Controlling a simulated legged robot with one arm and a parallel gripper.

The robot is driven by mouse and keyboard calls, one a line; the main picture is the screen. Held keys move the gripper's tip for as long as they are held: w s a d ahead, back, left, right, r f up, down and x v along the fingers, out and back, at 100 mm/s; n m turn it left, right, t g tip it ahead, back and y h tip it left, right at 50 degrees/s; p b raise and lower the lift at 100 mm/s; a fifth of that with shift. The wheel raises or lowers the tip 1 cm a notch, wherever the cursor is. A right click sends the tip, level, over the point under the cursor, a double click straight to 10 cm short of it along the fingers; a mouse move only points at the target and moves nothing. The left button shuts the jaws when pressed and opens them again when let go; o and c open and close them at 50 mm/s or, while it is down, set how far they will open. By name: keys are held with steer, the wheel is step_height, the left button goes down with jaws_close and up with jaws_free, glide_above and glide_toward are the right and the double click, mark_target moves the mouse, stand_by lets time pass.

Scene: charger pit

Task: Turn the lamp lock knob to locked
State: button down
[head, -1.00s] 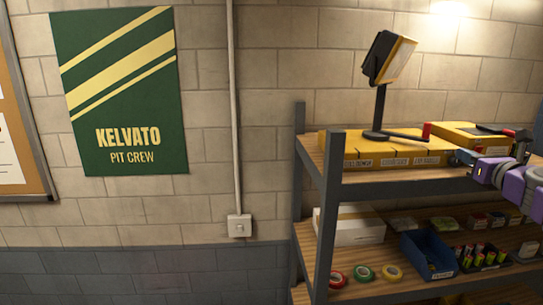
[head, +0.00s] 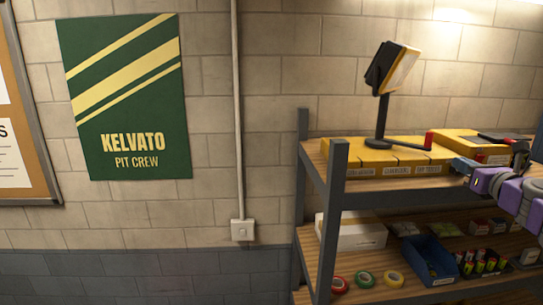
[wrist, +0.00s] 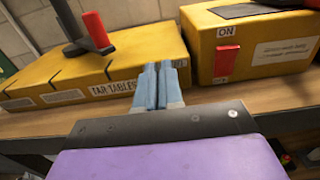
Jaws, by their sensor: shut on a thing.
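The lamp (head: 392,68) stands upright on its black post at the back of the top shelf. A black bar (head: 408,144) runs right from its foot to an upright red handle (head: 429,140), which looks like the lock knob. In the wrist view the red handle (wrist: 95,28) stands upper left, apart from my fingertips. My gripper (wrist: 158,85) has its blue fingers together by the right end of the "TAR TABLES" box (wrist: 120,75). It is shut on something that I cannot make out. In the head view my gripper (head: 462,166) is at the right, at the shelf's front.
A yellow box (wrist: 268,50) marked "ON", with a red switch (wrist: 227,62), stands right of my fingers. The lower shelf (head: 400,276) holds a blue bin (head: 428,262), tape rolls and small items. A grey shelf post (head: 332,220) stands at left.

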steer(key=shift+d+p, duration=0.15)
steer(key=shift+p, duration=0.35)
steer(key=shift+d, duration=0.25)
steer(key=shift+s+r+p, duration=0.2)
steer(key=shift+s+p, duration=0.75)
steer(key=shift+s, duration=1.9)
steer(key=shift+d, duration=0.1)
